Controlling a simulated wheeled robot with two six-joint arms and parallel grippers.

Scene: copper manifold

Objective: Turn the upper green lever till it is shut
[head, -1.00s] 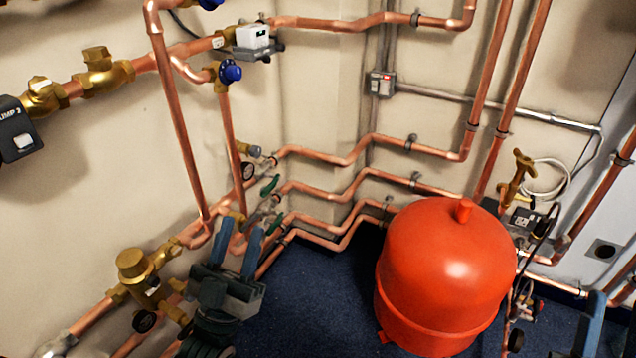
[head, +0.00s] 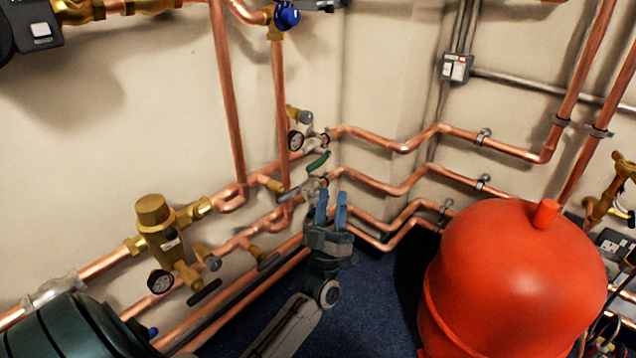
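The upper green lever (head: 318,162) shows in the head view, on a valve where copper pipes run into the wall corner. It slants up to the right and is in plain sight. My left gripper (head: 331,196) is below and slightly right of it, with its two blue fingers pointing up. The fingers stand apart with a narrow gap, and I see nothing between them. They look clear of the upper lever, though the depth gap is hard to judge. A lower green lever is not visible now; the gripper may cover it. My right gripper is out of view.
A large red tank (head: 515,275) stands on the blue floor at the right. A brass valve (head: 160,230) with a black gauge sits on the pipes at the left. A round gauge (head: 296,141) is just above the lever. Copper pipes run close behind my gripper.

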